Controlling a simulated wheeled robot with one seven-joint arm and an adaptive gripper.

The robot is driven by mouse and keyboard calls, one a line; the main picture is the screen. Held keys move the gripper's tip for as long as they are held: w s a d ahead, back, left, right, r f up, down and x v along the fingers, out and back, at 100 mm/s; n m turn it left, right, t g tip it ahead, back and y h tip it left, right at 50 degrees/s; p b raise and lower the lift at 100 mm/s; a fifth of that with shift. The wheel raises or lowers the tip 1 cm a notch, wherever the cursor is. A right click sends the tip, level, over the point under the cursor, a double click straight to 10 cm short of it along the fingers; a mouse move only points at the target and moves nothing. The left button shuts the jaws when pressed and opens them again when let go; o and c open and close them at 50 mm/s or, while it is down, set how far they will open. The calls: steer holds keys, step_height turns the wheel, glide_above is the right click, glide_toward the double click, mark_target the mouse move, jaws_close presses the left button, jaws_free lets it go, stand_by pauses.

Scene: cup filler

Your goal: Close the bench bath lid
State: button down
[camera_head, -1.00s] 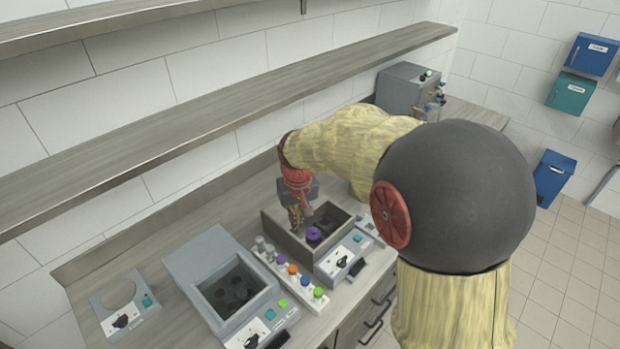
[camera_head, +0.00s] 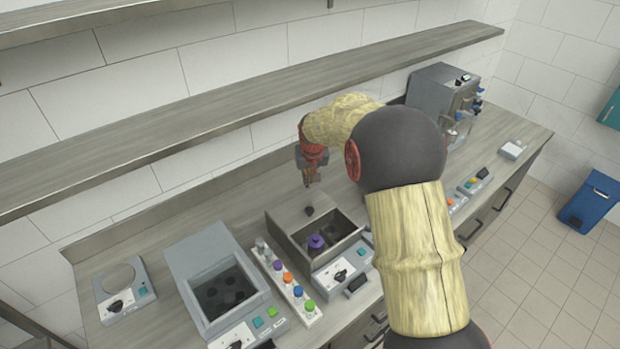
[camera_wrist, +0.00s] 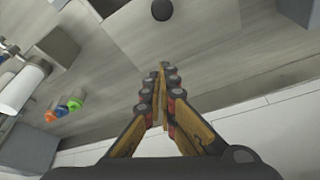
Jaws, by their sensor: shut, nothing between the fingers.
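The bench bath (camera_head: 285,240) is a grey box in the middle of the bench, with its dark well uncovered at the front. A purple-capped item (camera_head: 316,242) stands in the well. The bath lid (camera_head: 288,207) is a grey panel with a black knob (camera_head: 309,211), behind the open well; I cannot tell its exact tilt. In the wrist view, the knob (camera_wrist: 162,10) and lid (camera_wrist: 205,20) are at the top edge. My gripper (camera_head: 307,184) is above and behind the knob, apart from it. Its fingers (camera_wrist: 162,70) are shut and empty.
A rack of coloured caps (camera_head: 286,277) lies between the baths. A long shelf (camera_head: 200,115) runs above the bench. A dispenser machine (camera_head: 440,95) stands at the back right.

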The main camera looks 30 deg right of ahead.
glide_above(309, 205)
steer(key=w, duration=0.3)
steer(key=f, duration=0.5)
steer(key=shift+s+d+f, duration=0.2)
steer(key=shift+d+f, duration=0.1)
steer(key=shift+d, duration=0.1)
steer(key=shift+s+a+f, duration=0.1)
steer(key=shift+s+f, duration=0.05)
steer(key=shift+s, duration=0.1)
steer(key=shift+s+a+b, duration=0.15)
steer(key=shift+s, duration=0.4)
steer(key=shift+s+a+b, duration=0.15)
steer(key=shift+s, duration=0.35)
steer(key=shift+s+a+f, duration=0.2)
steer(key=shift+s, duration=0.4)
steer(key=s+d, duration=0.2)
steer(key=s, duration=1)
steer(key=shift+s+d, duration=0.25)
steer(key=shift+s, duration=0.05)
